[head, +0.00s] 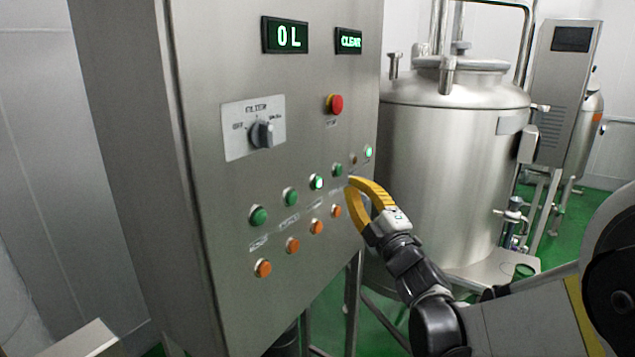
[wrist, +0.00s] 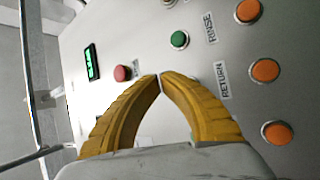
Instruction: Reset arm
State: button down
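My gripper (head: 351,184) has two curved yellow fingers and is at the right part of the steel control panel (head: 215,200), near the rows of buttons. In the wrist view my gripper (wrist: 160,77) has its fingertips together, with nothing visible between them. It is in front of the panel face, close to the RETURN label (wrist: 224,80). I cannot tell whether the tips touch the panel. My dark arm reaches in from the lower right in the head view.
The panel carries green buttons (head: 258,215), orange buttons (head: 263,268), a red stop button (head: 335,104), a rotary switch (head: 262,134) and displays reading "0 L" (head: 286,36) and "CLEAR" (head: 348,41). A steel tank (head: 445,160) stands behind on the right, above green floor.

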jog(key=s+d+f+m+g+h, duration=0.4)
jog(key=s+d+m+h, duration=0.5)
jog(key=m, duration=0.4)
jog(key=s+f+m+g, duration=0.3)
jog(key=s+f, duration=0.4)
jog(key=s, duration=0.4)
jog(key=s+a+f+m+g, duration=0.1)
jog(key=s+f+m+g, duration=0.2)
jog(key=s+f+g, duration=0.3)
jog(key=s+f, duration=0.2)
jog(key=s, duration=0.3)
jog(key=shift+g+y, duration=0.3)
